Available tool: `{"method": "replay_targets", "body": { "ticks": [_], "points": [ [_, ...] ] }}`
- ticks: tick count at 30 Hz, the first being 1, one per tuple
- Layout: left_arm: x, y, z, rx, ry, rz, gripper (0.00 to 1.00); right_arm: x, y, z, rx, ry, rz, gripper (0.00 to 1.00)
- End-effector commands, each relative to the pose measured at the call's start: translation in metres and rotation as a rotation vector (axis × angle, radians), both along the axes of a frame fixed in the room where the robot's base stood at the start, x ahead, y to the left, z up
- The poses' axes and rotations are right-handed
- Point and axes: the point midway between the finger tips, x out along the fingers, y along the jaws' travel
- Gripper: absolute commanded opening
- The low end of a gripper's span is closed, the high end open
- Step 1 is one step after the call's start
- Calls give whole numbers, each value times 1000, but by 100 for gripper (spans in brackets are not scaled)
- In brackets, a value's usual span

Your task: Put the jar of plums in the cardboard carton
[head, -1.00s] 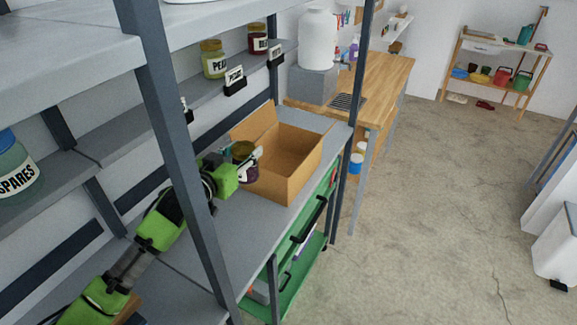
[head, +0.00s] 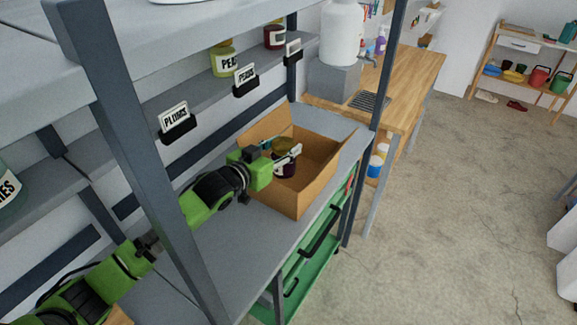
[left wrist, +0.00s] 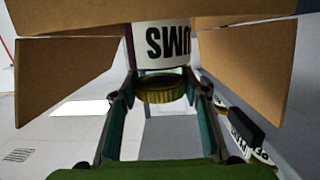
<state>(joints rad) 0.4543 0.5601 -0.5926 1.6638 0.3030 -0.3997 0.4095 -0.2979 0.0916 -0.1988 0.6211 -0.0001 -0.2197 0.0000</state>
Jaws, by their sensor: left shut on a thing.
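The jar of plums (head: 288,170) is dark with a yellowish lid. It is in the grasp of my left gripper (head: 286,151), over or within the left part of the open cardboard carton (head: 318,190). In the left wrist view the jar's gold lid (left wrist: 162,88) and a white label ending in "UMS" show between the teal fingers. The carton's brown sides and flaps (left wrist: 66,75) stand around the jar there. I cannot tell whether the jar touches the carton's floor. My right gripper is not in view.
The carton stands on a grey shelf (head: 255,235). A dark upright post (head: 140,160) stands in front of my left arm. Another shelf above holds a pear-labelled jar (head: 224,60), a dark red jar (head: 274,36) and tags, one reading PLUMS (head: 175,118).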

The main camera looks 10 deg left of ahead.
Motion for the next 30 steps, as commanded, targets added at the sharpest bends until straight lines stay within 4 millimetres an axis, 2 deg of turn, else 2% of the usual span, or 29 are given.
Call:
{"method": "replay_targets", "body": {
  "ticks": [10, 15, 30],
  "points": [
    [0, -2, -37, -3, -5, -2, 3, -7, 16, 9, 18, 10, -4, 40],
    [0, -1, -55, -3, -8, -3, 3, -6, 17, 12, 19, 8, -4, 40],
    [0, -1, -64, -3, -8, -3, 3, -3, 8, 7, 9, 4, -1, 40]
  ]
}}
